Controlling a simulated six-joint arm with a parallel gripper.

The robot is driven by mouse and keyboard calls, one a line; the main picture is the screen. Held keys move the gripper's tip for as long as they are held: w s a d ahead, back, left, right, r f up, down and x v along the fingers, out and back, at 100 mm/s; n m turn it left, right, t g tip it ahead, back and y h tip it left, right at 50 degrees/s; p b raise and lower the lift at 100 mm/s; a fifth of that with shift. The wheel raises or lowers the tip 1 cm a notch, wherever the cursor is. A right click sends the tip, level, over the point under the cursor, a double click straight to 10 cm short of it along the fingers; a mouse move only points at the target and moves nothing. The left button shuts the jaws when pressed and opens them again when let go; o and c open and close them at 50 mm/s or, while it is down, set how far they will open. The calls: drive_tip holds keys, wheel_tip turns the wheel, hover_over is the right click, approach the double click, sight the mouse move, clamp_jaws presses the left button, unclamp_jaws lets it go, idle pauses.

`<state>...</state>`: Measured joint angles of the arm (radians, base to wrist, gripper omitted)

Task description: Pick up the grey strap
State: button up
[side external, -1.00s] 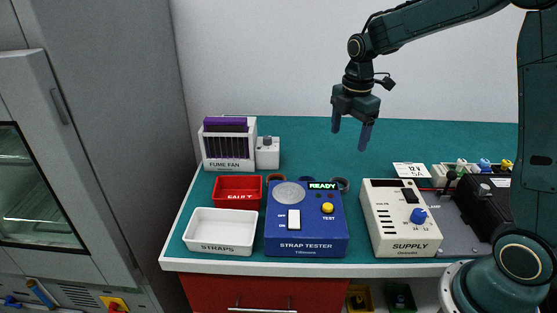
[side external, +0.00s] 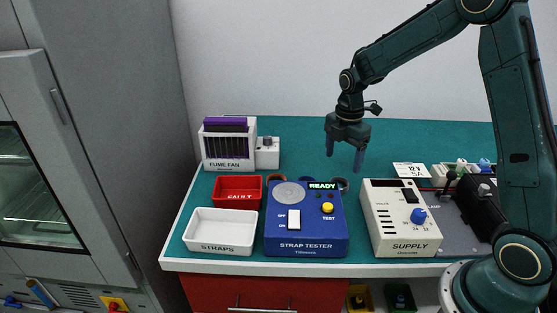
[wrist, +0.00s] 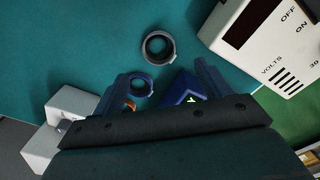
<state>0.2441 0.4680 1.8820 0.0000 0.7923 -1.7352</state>
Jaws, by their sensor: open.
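The grey strap is a coiled ring (wrist: 158,47) on the teal bench mat, seen whole in the wrist view. In the side view the grey strap (side external: 343,182) shows partly behind the blue strap tester (side external: 328,237). My gripper (side external: 345,160) is open and empty, above the bench behind the tester. In the wrist view the grey strap lies beyond the fingertips of my gripper (wrist: 163,75), and a blue strap (wrist: 141,85) lies nearer the left finger.
An orange-brown strap (side external: 276,177) lies left of the blue one. The supply box (side external: 401,232) stands right of the tester. A white straps tray (side external: 220,249), red fault tray (side external: 236,203) and fume fan (side external: 228,165) are at left. The mat behind the straps is clear.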

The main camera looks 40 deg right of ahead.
sight(340, 178)
drive_tip(key=shift+f, duration=1.35)
drive_tip(key=shift+f, duration=2.6)
drive_tip(key=c, duration=1.1)
drive_tip(key=shift+o, duration=0.2)
drive_tip(key=shift+r, duration=0.15)
wheel_tip(340, 178, up, 20)
